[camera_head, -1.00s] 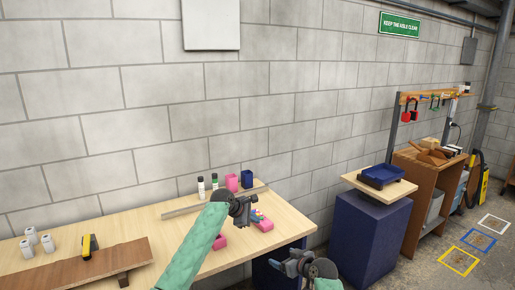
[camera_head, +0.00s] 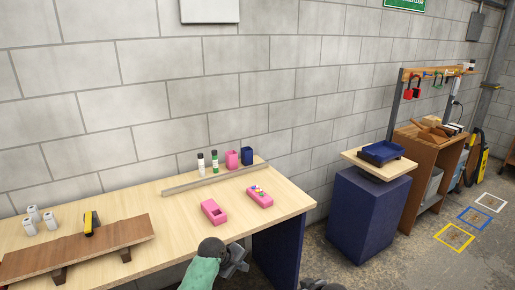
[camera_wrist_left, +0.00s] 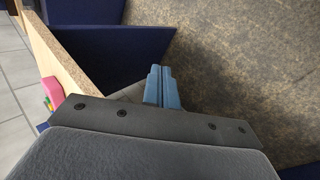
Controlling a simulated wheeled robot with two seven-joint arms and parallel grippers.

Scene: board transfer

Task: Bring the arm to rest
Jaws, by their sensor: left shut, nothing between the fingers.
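My left gripper (camera_head: 238,262) is low in the head view, at the table's front edge, with its green arm sleeve coming in from the bottom. In the left wrist view its blue fingers (camera_wrist_left: 162,88) are shut together with nothing between them, above bare floor and beside the table edge. Only a dark piece of my right gripper (camera_head: 318,285) shows at the bottom of the head view; its fingers are out of sight.
The wooden table (camera_head: 165,207) carries a pink open tray (camera_head: 214,211), a pink block with coloured bits (camera_head: 260,197), bottles, cups and a brown raised board (camera_head: 75,248). Floor between is clear.

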